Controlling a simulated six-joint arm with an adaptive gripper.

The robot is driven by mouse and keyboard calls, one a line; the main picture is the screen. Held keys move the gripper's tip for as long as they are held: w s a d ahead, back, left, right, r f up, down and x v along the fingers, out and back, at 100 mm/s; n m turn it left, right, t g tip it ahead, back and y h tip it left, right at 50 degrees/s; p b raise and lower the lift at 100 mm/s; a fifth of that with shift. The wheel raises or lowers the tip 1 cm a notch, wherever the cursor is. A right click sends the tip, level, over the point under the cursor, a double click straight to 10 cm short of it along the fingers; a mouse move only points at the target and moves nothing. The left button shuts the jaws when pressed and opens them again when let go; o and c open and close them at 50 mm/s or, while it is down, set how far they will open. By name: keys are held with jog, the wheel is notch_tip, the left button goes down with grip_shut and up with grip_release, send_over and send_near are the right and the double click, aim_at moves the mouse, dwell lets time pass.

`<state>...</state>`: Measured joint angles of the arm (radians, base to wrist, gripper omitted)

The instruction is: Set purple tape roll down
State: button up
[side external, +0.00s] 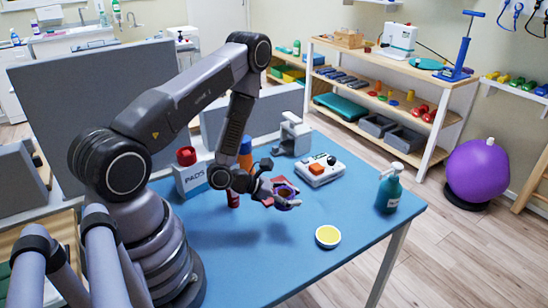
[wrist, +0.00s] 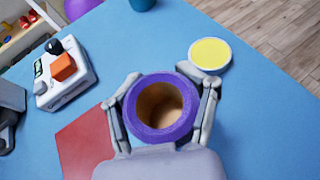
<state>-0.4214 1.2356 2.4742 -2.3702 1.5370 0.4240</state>
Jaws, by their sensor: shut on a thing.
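The purple tape roll (wrist: 134,121) is a thick ring with a tan cardboard core, seen from above in the wrist view. My gripper (wrist: 163,92) has one finger on each side of it and is shut on it. In the side external view my gripper (side external: 284,196) holds the purple tape roll (side external: 293,205) over the blue table (side external: 240,248). A red square (wrist: 82,143) lies on the table to the left of the roll, partly hidden by my gripper. I cannot tell how high the roll is above the table.
A yellow-topped round tub (side external: 328,237) stands to the right of the gripper. A white device with an orange button (side external: 320,171) is behind. A teal pump bottle (side external: 388,190) stands at the right. A PADS box (side external: 190,180) and an orange bottle (side external: 245,155) are near my arm. The front table is clear.

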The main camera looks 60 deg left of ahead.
aim_at(293, 223)
notch_tip(293, 223, down, 7)
jog(key=shift+f, duration=0.1)
dwell(0.4)
jog(key=o, duration=1.3)
jog(key=shift+f, duration=0.1)
